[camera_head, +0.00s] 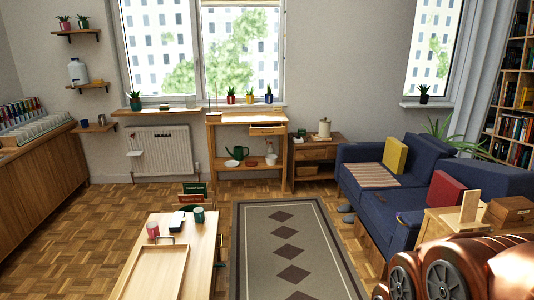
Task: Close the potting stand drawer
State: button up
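The potting stand (242,119) is a tall wooden table against the back wall, below the window. Its drawer (267,130), at the upper right under the top, appears pulled out toward the room. A green watering can (237,153) and small dishes sit on the stand's lower shelf. A copper-coloured part of my arm fills the bottom right corner. My gripper is not in view, far from showing at the stand.
A patterned rug (252,239) lies on the clear floor before the stand. A low table (140,238) with a tray stands left of it. A blue sofa (405,213) is on the right. A wooden side cabinet (318,150) stands just right of the stand.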

aim_at(275, 129)
jog(key=z, duration=0.1)
jog(key=i, duration=4.7)
jog(key=u, duration=0.2)
